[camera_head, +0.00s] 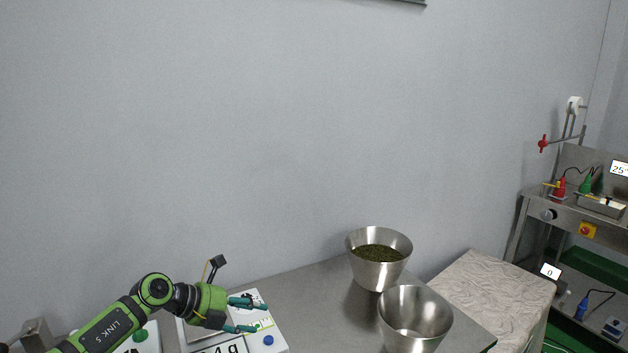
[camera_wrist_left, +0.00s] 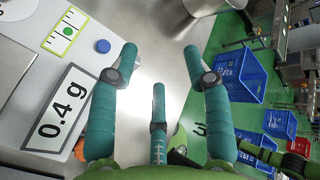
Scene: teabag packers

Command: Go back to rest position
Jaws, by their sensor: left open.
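My left gripper (camera_head: 251,315) shows low in the head view, its teal fingers spread and empty. It is above a white scale (camera_head: 273,333) on the steel table, apart from the metal bowls. In the left wrist view the three fingers of the gripper (camera_wrist_left: 160,60) are apart with nothing between them. The scale's display (camera_wrist_left: 58,117) reads 0.4 g there. My right gripper is not in view.
A steel bowl of dark green leaves (camera_head: 376,278) and an empty-looking steel bowl (camera_head: 415,336) stand right of the gripper on the table (camera_head: 318,291). Blue crates (camera_wrist_left: 247,74) stand on the green floor. Machines (camera_head: 588,222) are at the far right.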

